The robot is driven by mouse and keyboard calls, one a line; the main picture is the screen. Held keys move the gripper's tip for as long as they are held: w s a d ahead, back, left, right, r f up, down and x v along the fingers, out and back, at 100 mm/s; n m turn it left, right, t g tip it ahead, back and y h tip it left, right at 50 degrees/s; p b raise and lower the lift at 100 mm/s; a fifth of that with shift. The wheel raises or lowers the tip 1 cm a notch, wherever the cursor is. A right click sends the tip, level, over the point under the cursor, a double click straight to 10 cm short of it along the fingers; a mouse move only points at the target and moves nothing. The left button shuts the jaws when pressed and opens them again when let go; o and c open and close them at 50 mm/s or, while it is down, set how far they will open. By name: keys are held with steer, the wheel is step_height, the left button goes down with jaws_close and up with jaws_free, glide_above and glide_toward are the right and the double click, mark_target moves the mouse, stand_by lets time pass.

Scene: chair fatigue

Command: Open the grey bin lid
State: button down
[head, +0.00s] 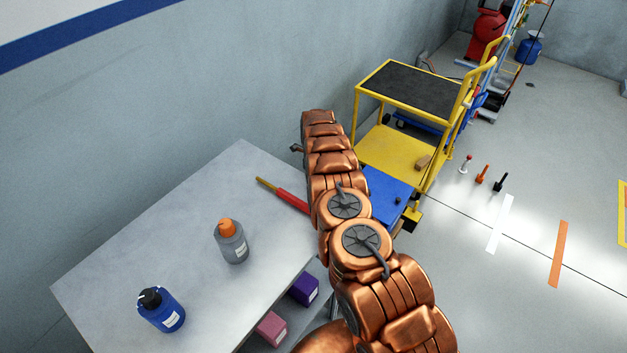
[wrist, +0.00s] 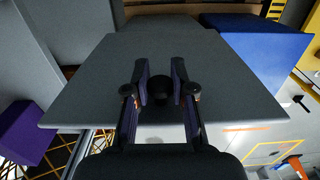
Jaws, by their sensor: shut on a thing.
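In the wrist view, the grey lid (wrist: 95,95) is a flat, broad plate with a round black knob (wrist: 163,87) in its middle. My gripper (wrist: 161,80) is shut on this knob, one finger on each side. The frames do not clearly show whether the lid rests on its bin or is raised. In the head view, my arm hides the grey bin, the lid and my gripper.
A blue bin (head: 387,194) with a dark knob stands at the right of my arm, beside a yellow cart (head: 378,148). A worktable (head: 170,235) on the left holds a grey bottle (head: 231,243), a blue bottle (head: 162,311) and a red-handled tool (head: 291,200). Floor on the right is mostly open.

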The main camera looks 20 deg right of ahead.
steer(key=c, duration=1)
jaws_free()
steer(key=shift+o, duration=0.2)
steer(key=shift+r, duration=0.1)
step_height(320, 180, up, 12)
steer(key=shift+s, duration=0.15)
steer(key=shift+d, duration=0.1)
